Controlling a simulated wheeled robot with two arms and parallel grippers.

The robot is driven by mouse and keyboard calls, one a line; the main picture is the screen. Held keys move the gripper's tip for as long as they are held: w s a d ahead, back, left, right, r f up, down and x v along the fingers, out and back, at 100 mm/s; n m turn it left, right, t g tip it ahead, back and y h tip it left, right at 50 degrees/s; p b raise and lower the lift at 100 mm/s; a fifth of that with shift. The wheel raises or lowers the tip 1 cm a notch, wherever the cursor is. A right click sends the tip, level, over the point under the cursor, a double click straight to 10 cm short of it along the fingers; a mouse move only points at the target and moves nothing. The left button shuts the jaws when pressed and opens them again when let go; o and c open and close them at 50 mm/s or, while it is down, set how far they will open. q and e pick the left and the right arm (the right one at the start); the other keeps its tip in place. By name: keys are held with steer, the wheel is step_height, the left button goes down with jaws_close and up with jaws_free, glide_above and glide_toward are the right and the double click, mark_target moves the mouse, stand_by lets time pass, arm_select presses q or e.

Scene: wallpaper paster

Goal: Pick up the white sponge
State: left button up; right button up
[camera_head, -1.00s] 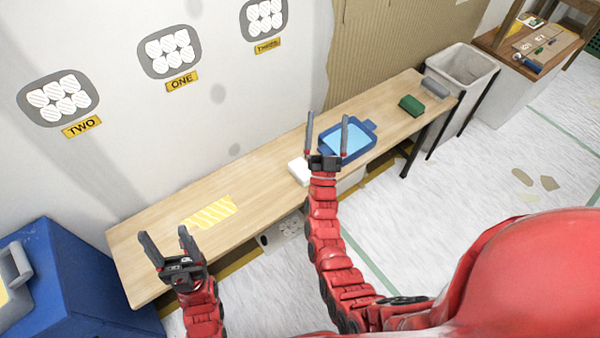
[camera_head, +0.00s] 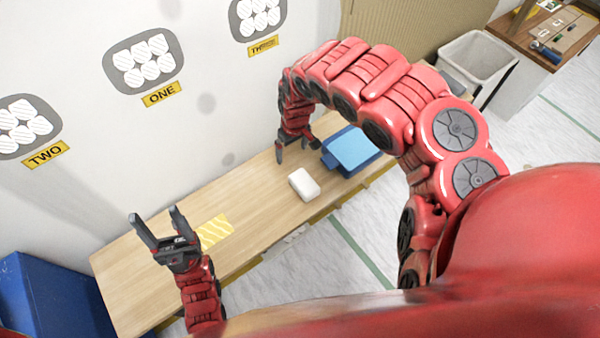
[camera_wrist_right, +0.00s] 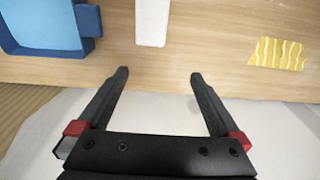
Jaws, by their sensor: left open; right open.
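The white sponge (camera_head: 304,184) is a small white block lying on the wooden table (camera_head: 262,205), left of the blue tray in the head view. In the right wrist view the sponge (camera_wrist_right: 152,22) shows at the top centre, ahead of and between the fingers but apart from them. My right gripper (camera_head: 292,152) points down behind the sponge, near the wall side of the table; it also shows in the right wrist view (camera_wrist_right: 158,75), open and empty. My left gripper (camera_head: 155,220) is open and empty, raised over the left part of the table.
A blue tray (camera_head: 328,158) with light blue inside (camera_wrist_right: 42,22) stands right of the sponge. A yellow striped patch (camera_head: 216,231) lies on the table to its left. The wall (camera_head: 210,60) rises behind the table. A grey-white bin (camera_head: 476,62) stands at the far right.

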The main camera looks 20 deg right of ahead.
steer(key=s+d, duration=0.2)
steer(key=b, duration=0.3)
glide_toward(303, 180)
steer(key=shift+g+h, duration=0.3)
steer(key=shift+g, duration=0.1)
steer(key=f, duration=0.3)
steer(key=w+a+f, duration=0.1)
steer(key=f, duration=0.1)
steer(key=shift+f, duration=0.1)
steer(key=shift+s+d+f, duration=0.1)
steer(key=shift+f, duration=0.95)
steer(key=shift+s+d+f, duration=0.1)
steer(key=shift+f, duration=1.65)
steer(key=c, duration=1.2)
steer(key=shift+o, duration=0.2)
steer(key=shift+r, duration=0.1)
